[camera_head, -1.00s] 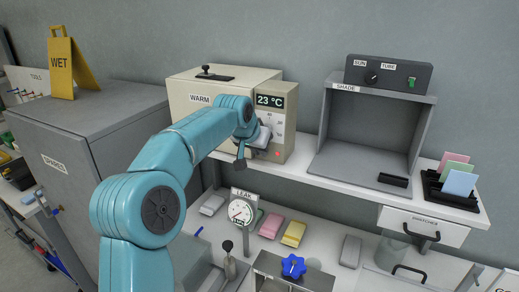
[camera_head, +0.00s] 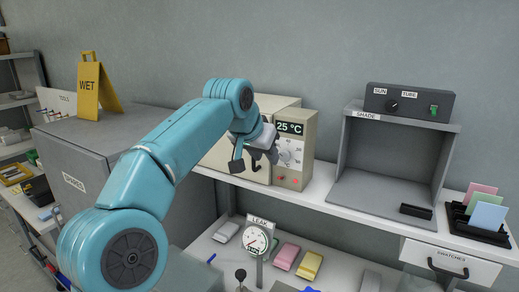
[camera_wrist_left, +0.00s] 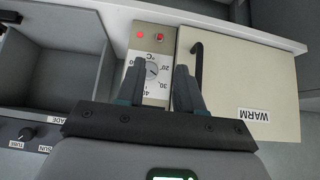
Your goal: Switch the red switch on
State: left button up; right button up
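The cream WARM box (camera_head: 222,155) stands on the white shelf, with a control panel (camera_head: 309,133) on its right side. The panel has a display reading 25 °C, a dial and two small red spots low down. In the left wrist view, where the panel appears upside down, the squarish red switch (camera_wrist_left: 159,37) is beside the door and a round red lamp (camera_wrist_left: 140,35) is beside it. My left gripper (camera_wrist_left: 158,72) is open and empty, its fingers apart in front of the dial (camera_wrist_left: 152,70). In the head view the left gripper (camera_head: 268,145) partly hides the door and panel.
The grey SHADE booth (camera_head: 385,170) stands right of the WARM box, with a SUN/TUBE control box (camera_head: 410,103) on top. A LEAK gauge (camera_head: 257,240) stands below the shelf. A grey cabinet (camera_head: 75,150) with a yellow WET sign (camera_head: 97,88) is at left.

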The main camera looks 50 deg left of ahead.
pick_arm(q)
jog(key=v, duration=0.4)
jog(key=shift+s, duration=0.1)
dwell(0.6)
